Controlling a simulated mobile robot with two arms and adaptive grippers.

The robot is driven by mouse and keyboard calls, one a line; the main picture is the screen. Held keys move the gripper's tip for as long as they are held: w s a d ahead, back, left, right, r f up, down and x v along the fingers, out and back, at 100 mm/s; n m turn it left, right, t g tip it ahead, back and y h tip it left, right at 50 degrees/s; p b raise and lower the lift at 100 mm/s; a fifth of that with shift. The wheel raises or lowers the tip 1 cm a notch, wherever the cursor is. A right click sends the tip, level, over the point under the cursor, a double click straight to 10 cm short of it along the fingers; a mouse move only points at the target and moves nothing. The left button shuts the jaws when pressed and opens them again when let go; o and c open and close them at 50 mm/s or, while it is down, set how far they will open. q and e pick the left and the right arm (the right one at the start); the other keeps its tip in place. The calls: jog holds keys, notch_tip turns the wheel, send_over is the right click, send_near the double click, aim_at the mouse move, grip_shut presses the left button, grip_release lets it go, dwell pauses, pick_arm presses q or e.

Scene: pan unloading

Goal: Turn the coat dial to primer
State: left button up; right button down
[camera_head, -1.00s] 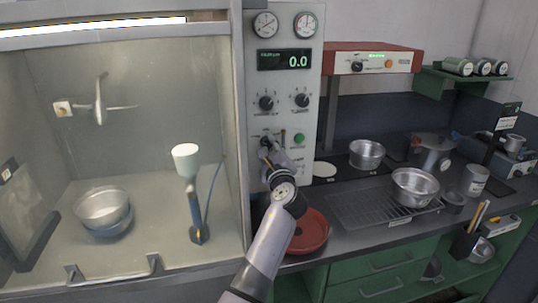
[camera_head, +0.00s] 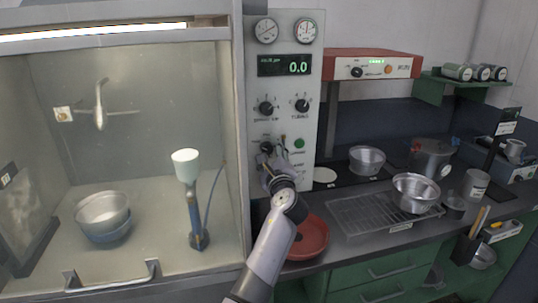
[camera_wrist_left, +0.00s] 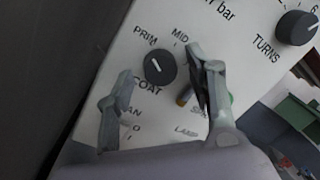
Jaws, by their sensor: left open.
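The coat dial (camera_wrist_left: 160,67) is a round black knob on the pale control panel, with COAT printed below it and PRIM and MID above it. Its white mark slants up and left, roughly toward PRIM. In the head view the dial (camera_head: 267,147) shows just above my left gripper (camera_head: 267,163). In the left wrist view my left gripper (camera_wrist_left: 160,68) is open, one finger on each side of the dial. Gaps show between fingers and knob, and it holds nothing. My right gripper is not in view.
A small toggle (camera_wrist_left: 184,97) sits close to the right finger, and a green button (camera_head: 299,143) is right of the dial. Two more knobs are above. A spray booth with bowls (camera_head: 103,212) is at left.

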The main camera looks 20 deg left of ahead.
pick_arm(q)
jog(key=v, duration=0.7)
jog(key=shift+s+d, duration=0.15)
jog(key=shift+s, duration=0.05)
jog(key=shift+f, duration=0.1)
dwell(0.3)
